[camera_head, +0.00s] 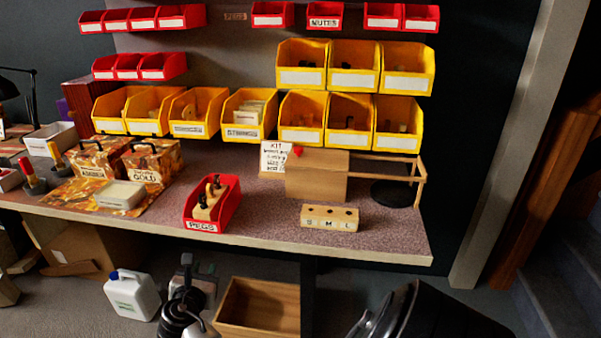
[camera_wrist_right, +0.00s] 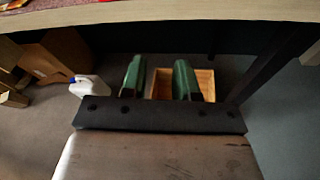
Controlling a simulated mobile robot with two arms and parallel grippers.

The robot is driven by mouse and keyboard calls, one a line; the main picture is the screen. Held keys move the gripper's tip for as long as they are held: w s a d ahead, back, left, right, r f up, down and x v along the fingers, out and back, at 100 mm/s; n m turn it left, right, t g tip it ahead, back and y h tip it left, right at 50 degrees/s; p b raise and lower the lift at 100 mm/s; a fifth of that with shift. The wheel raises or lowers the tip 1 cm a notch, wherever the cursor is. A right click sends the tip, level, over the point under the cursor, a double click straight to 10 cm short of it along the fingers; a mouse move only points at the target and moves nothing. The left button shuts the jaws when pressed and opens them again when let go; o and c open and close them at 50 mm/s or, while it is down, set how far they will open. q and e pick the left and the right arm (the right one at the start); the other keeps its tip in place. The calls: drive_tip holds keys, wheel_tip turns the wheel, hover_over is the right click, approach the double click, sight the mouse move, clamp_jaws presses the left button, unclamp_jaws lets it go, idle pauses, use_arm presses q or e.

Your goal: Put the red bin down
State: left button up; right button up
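The red bin (camera_head: 211,206), labelled PEGS, stands upright on the workbench top near its front edge, with several wooden and dark pegs in it. No gripper touches it. My right gripper (camera_wrist_right: 159,80) is open and empty in the right wrist view, its two green fingers apart, in front of the bench and below its top. In the head view my right arm (camera_head: 440,315) shows dark at the bottom right; its fingertips are hard to make out. My left arm (camera_head: 185,305) shows at the bottom, left of centre, in front of the bench; whether its gripper is open is unclear.
A wooden block marked S M L (camera_head: 330,217) and a wooden box with a KIT card (camera_head: 276,157) stand right of the bin. Gold cases (camera_head: 152,161) stand left. Yellow bins (camera_head: 248,115) line the back. A wooden crate (camera_head: 257,306) and white jug (camera_head: 132,295) are on the floor.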

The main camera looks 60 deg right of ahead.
drive_tip(key=s+a+f+m+g+y, duration=0.15)
drive_tip(key=s+f, duration=0.25)
drive_tip(key=f, duration=0.4)
drive_tip(key=s+a+f+m+y, duration=0.3)
drive_tip(key=f, duration=0.5)
drive_tip(key=s+a+f+m+g+y, duration=0.1)
drive_tip(key=s+a+f+m+y, duration=0.2)
drive_tip(key=f, duration=0.6)
drive_tip(key=s+a+f+m+g+y, duration=0.2)
drive_tip(key=s+f+m, duration=0.4)
drive_tip(key=s, duration=0.7)
drive_tip(key=s+a+f+m+g+y, duration=0.2)
drive_tip(key=s+f+m, duration=0.4)
drive_tip(key=s+f, duration=0.4)
drive_tip(key=s+a+y, duration=0.1)
drive_tip(key=s, duration=0.3)
drive_tip(key=shift+s+a+y, duration=0.3)
drive_tip(key=shift+a+y, duration=0.05)
drive_tip(key=shift+a, duration=0.05)
